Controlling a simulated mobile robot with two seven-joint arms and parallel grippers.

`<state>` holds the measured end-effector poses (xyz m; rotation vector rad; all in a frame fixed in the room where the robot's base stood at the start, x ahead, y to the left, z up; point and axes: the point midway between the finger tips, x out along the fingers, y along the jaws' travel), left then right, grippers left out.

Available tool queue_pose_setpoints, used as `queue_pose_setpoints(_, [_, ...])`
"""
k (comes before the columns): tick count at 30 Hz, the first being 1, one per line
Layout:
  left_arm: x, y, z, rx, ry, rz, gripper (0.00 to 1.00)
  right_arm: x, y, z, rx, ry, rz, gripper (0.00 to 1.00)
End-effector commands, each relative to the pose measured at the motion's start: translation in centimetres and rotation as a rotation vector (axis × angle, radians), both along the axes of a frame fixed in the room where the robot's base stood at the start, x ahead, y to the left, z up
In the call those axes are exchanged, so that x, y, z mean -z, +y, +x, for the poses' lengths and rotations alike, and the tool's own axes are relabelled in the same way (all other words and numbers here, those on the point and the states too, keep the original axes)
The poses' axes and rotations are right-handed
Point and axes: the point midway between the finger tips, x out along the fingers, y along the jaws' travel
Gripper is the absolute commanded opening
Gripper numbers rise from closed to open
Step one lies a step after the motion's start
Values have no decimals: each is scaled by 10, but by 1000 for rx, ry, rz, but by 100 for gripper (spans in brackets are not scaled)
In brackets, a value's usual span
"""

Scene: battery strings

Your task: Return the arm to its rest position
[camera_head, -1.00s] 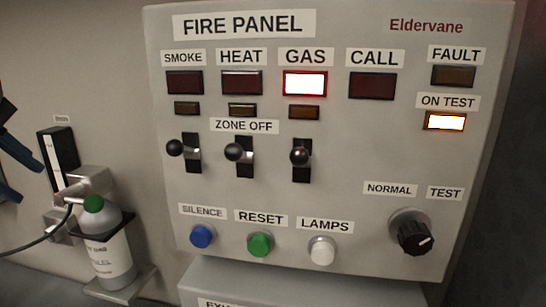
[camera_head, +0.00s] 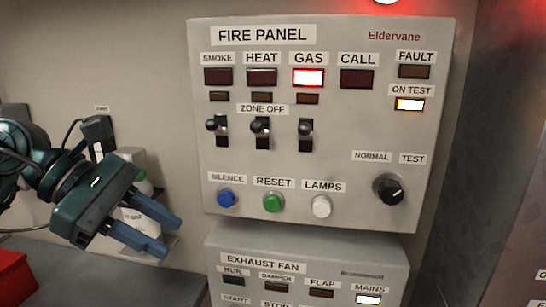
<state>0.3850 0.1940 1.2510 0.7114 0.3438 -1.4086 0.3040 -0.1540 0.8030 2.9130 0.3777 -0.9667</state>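My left arm comes in from the left edge, and its dark green gripper (camera_head: 172,238) hangs in front of the wall, left of the fire panel (camera_head: 330,150). Its two blue fingers are apart, with nothing seen between them. The gripper is clear of the panel's switches and buttons in the picture and partly covers a white bottle (camera_head: 143,218) with a green top. On the panel the GAS lamp (camera_head: 308,77) and the ON TEST lamp (camera_head: 410,104) are lit. My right gripper is not in view.
An exhaust fan panel (camera_head: 385,258) stands below the fire panel, with its MAINS lamp (camera_head: 368,299) lit. A red object (camera_head: 12,275) sits at the lower left edge. A red light (camera_head: 386,1) glows at the top. Open space lies between the gripper and panel.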

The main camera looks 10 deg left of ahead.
Motion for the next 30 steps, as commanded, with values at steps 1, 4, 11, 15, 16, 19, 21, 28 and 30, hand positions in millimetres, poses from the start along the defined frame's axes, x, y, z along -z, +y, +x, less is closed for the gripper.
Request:
queue_pose_setpoints(1, [11,-24,-2,16,118,-155,31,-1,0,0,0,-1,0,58])
queue_pose_setpoints(4, [17,-60,-1,-4,377,-485,31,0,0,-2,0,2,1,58])
queue_pose_setpoints(11, [48,-76,37,-250,1096,-1219,31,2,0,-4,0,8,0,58])
queue_pose_setpoints(15, [120,-55,66,-536,1568,-1625,31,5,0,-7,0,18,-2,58])
queue_pose_setpoints(16, [143,-50,69,-611,1669,-1707,31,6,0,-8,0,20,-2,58])
queue_pose_setpoints(19, [218,-36,65,-862,1961,-1938,31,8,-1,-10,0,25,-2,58])
queue_pose_setpoints(21, [269,-30,52,1037,-2121,2061,31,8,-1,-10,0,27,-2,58])
queue_pose_setpoints(28, [401,-30,-30,1045,-1633,1534,31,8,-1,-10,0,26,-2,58])
queue_pose_setpoints(30, [424,-34,-53,1039,-1535,1436,31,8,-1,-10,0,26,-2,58])
